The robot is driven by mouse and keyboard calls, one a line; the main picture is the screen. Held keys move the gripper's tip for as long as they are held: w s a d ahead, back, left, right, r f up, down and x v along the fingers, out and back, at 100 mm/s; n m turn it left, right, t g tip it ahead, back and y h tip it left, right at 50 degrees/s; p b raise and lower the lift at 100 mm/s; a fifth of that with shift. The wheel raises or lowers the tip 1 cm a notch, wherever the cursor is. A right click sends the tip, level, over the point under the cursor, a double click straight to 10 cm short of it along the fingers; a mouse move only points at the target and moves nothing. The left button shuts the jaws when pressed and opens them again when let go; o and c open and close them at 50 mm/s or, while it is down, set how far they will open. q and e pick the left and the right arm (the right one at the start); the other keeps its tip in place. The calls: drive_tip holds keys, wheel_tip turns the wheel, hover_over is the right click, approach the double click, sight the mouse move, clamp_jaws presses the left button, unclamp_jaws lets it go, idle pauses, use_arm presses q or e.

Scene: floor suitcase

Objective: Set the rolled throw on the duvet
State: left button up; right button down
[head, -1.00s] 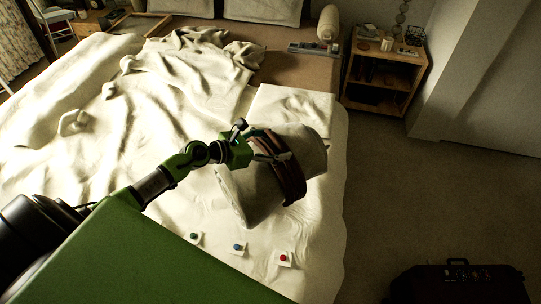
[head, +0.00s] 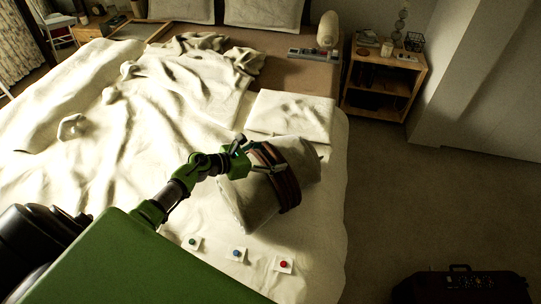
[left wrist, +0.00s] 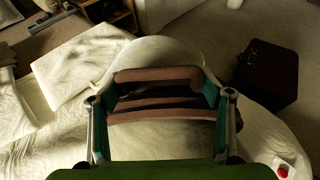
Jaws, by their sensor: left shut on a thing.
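The rolled throw (head: 246,203) is a thick cream roll with brown straps (head: 288,187) around it. It is at the right front part of the white duvet (head: 180,235), tilted in the head view. My left gripper (head: 262,158) is shut on the roll at its brown straps. In the left wrist view the roll (left wrist: 160,52) lies between the two fingers, with the brown strap handle (left wrist: 158,76) across it. I cannot tell whether the roll's underside touches the duvet. My right gripper is not in view.
Small cards with a green, a blue (head: 237,254) and a red button (head: 284,265) lie on the duvet in front of the roll. A folded cream cloth (head: 292,115) lies behind it.

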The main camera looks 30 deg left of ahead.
use_arm(q)
drive_tip(key=shift+w+r, duration=0.1)
drive_tip(key=shift+r, duration=0.05)
drive_tip(key=o, duration=2.1)
drive_tip(key=shift+f, duration=0.25)
drive_tip(key=shift+s, duration=0.2)
drive_tip(key=shift+r, duration=0.2)
drive_tip(key=shift+s+a, duration=0.25)
drive_tip(key=b+v, duration=0.2)
drive_tip(key=v, duration=0.8)
drive_tip(key=shift+s+r+b, duration=0.1)
drive_tip(key=shift+s+b, duration=0.05)
drive_tip(key=shift+b, duration=0.15)
drive_tip(key=shift+s+a+r, duration=0.25)
drive_tip(key=shift+s+r, duration=0.05)
drive_tip(key=shift+s, duration=0.05)
